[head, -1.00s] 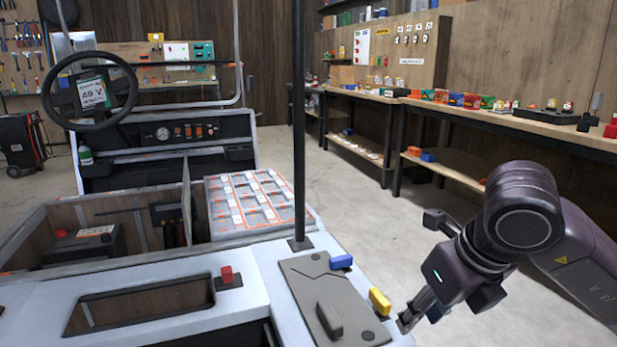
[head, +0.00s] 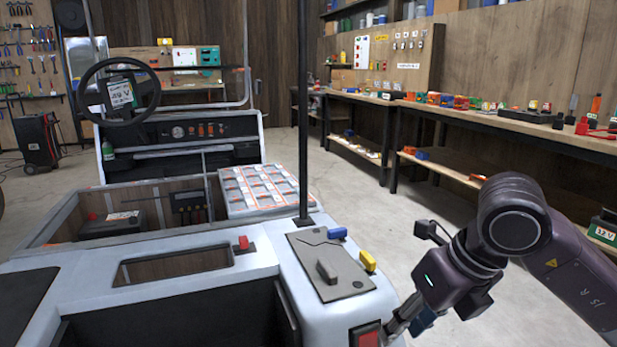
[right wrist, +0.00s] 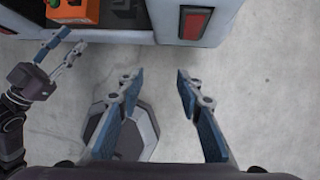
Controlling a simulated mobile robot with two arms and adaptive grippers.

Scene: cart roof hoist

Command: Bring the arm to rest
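My right arm enters the head view from the right. Its gripper (head: 405,322) points down and left beside the cart's rear right corner, partly cut off by the lower edge. In the right wrist view its blue-padded fingers (right wrist: 157,88) are wide apart with only floor between them. My left gripper (right wrist: 68,47) shows at the upper left of the right wrist view. Its two fingers are apart and nothing shows between them. It is out of the head view. The white cart (head: 262,262) stands in front of me.
The cart's red tail light (head: 368,337) is close to my right gripper. A black post (head: 303,120) rises from the cart. An orange object (right wrist: 75,12) sits in the cart's rear opening. A long workbench (head: 480,117) runs along the right wall. Floor right of the cart is clear.

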